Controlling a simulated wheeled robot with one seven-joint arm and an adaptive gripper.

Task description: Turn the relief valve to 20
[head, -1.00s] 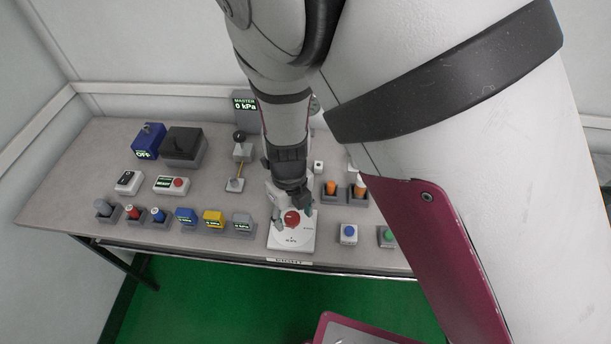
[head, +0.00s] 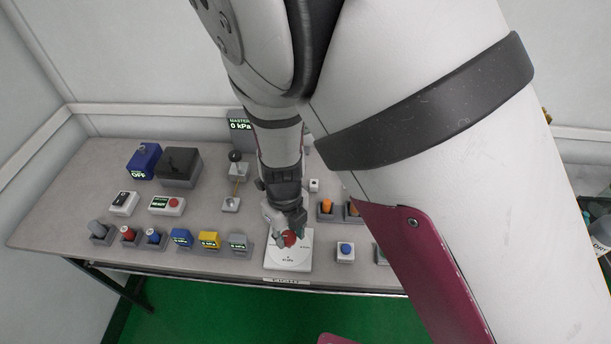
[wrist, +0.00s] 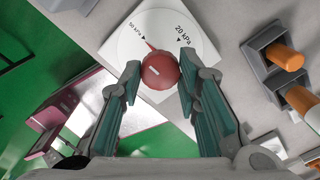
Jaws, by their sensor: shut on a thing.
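The relief valve is a white plate (head: 291,262) at the table's front edge with a red round knob (head: 289,239) on it. In the wrist view, the knob (wrist: 160,71) has a pointed tip that points up and left, close to the small mark beside the "50 kPa" label. The "20 kPa" label and its mark are to the right of the tip. My gripper (wrist: 157,77) has its teal-padded fingers on both sides of the knob and is shut on it. The fingers partly hide the knob in the head view.
Orange-topped holders (wrist: 284,56) stand further right and back. A master gauge (head: 240,126) reading 0 kPa stands behind.

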